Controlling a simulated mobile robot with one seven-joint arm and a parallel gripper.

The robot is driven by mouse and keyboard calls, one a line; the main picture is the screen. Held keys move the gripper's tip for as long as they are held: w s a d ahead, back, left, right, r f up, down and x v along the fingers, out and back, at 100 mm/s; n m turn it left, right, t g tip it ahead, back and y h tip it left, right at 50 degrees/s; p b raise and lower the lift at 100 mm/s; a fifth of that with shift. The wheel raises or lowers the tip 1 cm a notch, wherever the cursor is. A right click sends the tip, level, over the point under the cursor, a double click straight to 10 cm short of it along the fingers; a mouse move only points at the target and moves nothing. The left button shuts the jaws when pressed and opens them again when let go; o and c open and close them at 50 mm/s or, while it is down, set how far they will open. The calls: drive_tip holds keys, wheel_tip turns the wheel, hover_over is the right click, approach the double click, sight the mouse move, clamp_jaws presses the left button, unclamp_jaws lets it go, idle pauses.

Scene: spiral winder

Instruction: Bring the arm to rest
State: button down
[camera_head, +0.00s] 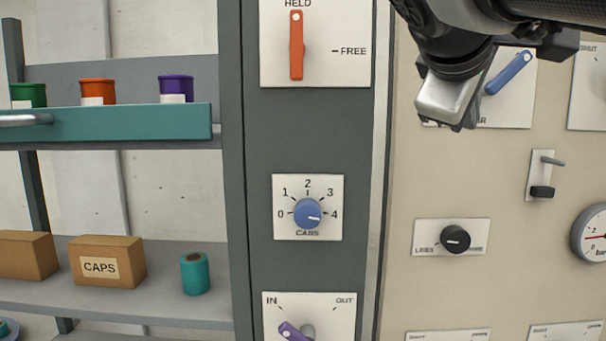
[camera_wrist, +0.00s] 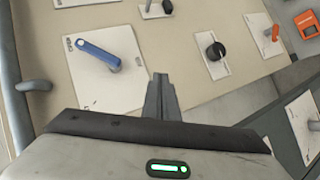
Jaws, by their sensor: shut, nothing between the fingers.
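My gripper (camera_head: 450,100) hangs from the upper right of the head view, in front of the beige panel. Its fingers point down and are shut with nothing between them. The closed fingers also show in the wrist view (camera_wrist: 162,98), over the bare part of the panel. A blue lever (camera_head: 508,74) on a white plate is just to the right of the gripper in the head view. It also shows in the wrist view (camera_wrist: 98,54), up and left of the fingers. The gripper hides part of that plate and looks apart from the lever.
A black knob (camera_head: 455,239), a small switch (camera_head: 542,190) and a gauge (camera_head: 592,234) are on the beige panel. The grey column carries an orange lever (camera_head: 296,46), a blue knob (camera_head: 307,213) and a purple lever (camera_head: 292,331). Shelves with boxes (camera_head: 107,261) stand left.

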drive_tip(key=s+a+f+m+g+y, duration=0.1)
drive_tip(key=s+f, duration=0.4)
drive_tip(key=f, duration=0.6)
drive_tip(key=s+a+f+m+g+y, duration=0.2)
drive_tip(key=s+a+f+m+y, duration=0.2)
drive_tip(key=f, duration=0.8)
drive_tip(key=s+a+f+m+g+y, duration=0.2)
drive_tip(key=s+a+f, duration=0.2)
drive_tip(key=f, duration=0.8)
drive_tip(key=shift+s+a+f+m+y, duration=0.25)
drive_tip(key=shift+s+m+y, duration=0.05)
drive_tip(key=shift+s, duration=0.5)
